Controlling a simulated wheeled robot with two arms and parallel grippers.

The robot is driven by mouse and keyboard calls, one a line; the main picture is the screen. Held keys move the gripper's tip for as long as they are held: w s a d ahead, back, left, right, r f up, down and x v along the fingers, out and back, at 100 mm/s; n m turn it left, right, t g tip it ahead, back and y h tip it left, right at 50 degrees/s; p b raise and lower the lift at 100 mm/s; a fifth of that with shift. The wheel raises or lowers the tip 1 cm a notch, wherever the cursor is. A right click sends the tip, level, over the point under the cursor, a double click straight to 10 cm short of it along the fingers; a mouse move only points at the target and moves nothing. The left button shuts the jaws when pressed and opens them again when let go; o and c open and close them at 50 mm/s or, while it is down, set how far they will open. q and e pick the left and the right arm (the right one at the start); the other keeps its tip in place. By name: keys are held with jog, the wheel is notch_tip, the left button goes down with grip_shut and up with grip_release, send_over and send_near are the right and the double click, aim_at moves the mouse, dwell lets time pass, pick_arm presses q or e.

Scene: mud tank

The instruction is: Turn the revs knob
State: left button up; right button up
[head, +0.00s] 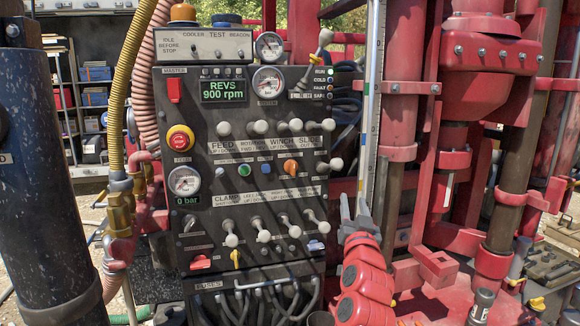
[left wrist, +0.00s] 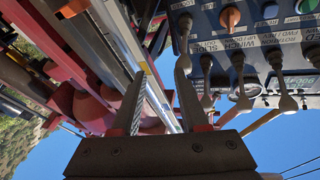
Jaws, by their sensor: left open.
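The control panel (head: 215,130) faces me, with a green "REVS 900 rpm" display (head: 223,91) at its upper left. An orange knob (head: 290,167) sits on its right half, and it also shows in the left wrist view (left wrist: 229,17). I cannot read which knob is labelled revs. My left gripper (head: 354,206) is right of the panel's lower right edge, below and right of the orange knob, apart from it. In the left wrist view the gripper (left wrist: 160,70) is open, with nothing between its fingers. My right gripper is not in view.
Several white-knobbed levers (head: 264,127) stick out in rows above and below the orange knob. A red emergency button (head: 179,139) is at the left. Red rig posts and pipes (head: 402,80) stand close right of the panel. Hoses run along the left.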

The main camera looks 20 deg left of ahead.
pick_arm(q)
jog(key=s+a+r+n+g+y, duration=0.5)
jog(key=a+n, duration=0.2)
jog(key=a, duration=0.1)
jog(key=p, duration=0.7)
send_near(294, 167)
jog(key=x, duration=0.8)
jog(key=shift+w+a+r, duration=0.2)
jog(key=shift+w+a, duration=0.05)
jog(key=shift+w, duration=0.05)
jog(key=shift+w+a+f, duration=0.1)
jog(key=shift+w+a, duration=0.05)
jog(key=shift+w, duration=0.2)
jog(key=shift+c, duration=0.3)
grip_shut()
